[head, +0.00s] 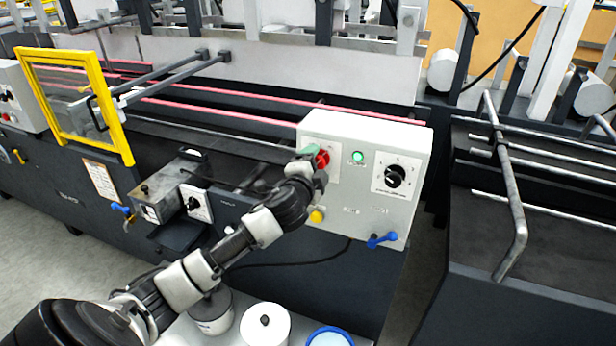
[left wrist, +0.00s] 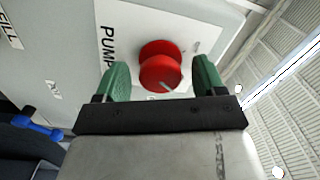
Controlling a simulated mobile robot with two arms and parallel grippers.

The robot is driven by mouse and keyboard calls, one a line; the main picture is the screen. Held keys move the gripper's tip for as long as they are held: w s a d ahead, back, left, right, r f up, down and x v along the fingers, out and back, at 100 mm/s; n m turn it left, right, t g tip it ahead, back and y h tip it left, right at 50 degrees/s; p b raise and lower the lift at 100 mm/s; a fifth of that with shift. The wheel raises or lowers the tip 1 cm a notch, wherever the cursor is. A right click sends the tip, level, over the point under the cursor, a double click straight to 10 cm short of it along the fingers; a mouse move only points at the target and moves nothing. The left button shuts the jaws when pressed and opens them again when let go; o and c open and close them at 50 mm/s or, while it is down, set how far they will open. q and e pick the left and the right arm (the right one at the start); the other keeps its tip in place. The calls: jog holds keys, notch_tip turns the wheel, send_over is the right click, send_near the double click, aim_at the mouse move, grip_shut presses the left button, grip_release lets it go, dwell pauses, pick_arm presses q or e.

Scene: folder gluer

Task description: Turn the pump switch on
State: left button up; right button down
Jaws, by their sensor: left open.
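The pump switch (left wrist: 160,67) is a round red knob with a pale pointer line on a white plate lettered "PUMP" in the left wrist view. In the head view the red knob (head: 322,159) sits at the upper left of the grey control box (head: 345,215), partly hidden by my gripper. My left gripper (head: 312,160) is at the knob. Its two green fingers (left wrist: 157,80) are open, one on each side of the knob, with a gap visible at each side. My right gripper is in neither view.
A lit green button (head: 358,157) and a black dial (head: 394,176) are right of the switch. A yellow knob (head: 317,215) and a blue lever (head: 382,240) are below. White containers (head: 265,328) stand under my arm. A bent metal rail (head: 512,190) is at right.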

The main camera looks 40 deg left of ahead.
pick_arm(q)
jog(key=b+v, duration=0.2)
jog(key=v, duration=0.8)
jog(key=a+f+n+g, duration=0.1)
jog(key=a+f+g, duration=0.1)
jog(key=f, duration=0.8)
jog(key=a+f+n+g, duration=0.1)
jog(key=f+g, duration=0.1)
jog(key=f, duration=0.8)
jog(key=s+f+n+g+h, duration=0.1)
jog(key=s+f+g, duration=0.15)
jog(key=f, duration=0.65)
jog(key=s+f+n+g, duration=0.15)
jog(key=s+f, duration=0.25)
jog(key=f, duration=0.5)
jog(key=s+d+f+n+g+h, duration=0.1)
jog(key=s+d+f+g, duration=0.15)
jog(key=s+f, duration=0.65)
jog(key=s+d+f+n+g+h, duration=0.15)
jog(key=s+d+f, duration=0.25)
jog(key=s+f, duration=0.45)
jog(key=s+d+f+n+g, duration=0.1)
jog(key=s+d+f, duration=0.3)
jog(key=s, duration=0.5)
jog(key=s+d+f+n+g, duration=0.1)
jog(key=s+d+f+g, duration=0.2)
jog(key=s, duration=0.7)
jog(key=shift+s+d+f+h, duration=0.2)
jog(key=shift+d+f+h, duration=0.25)
jog(key=shift+d+f, duration=0.1)
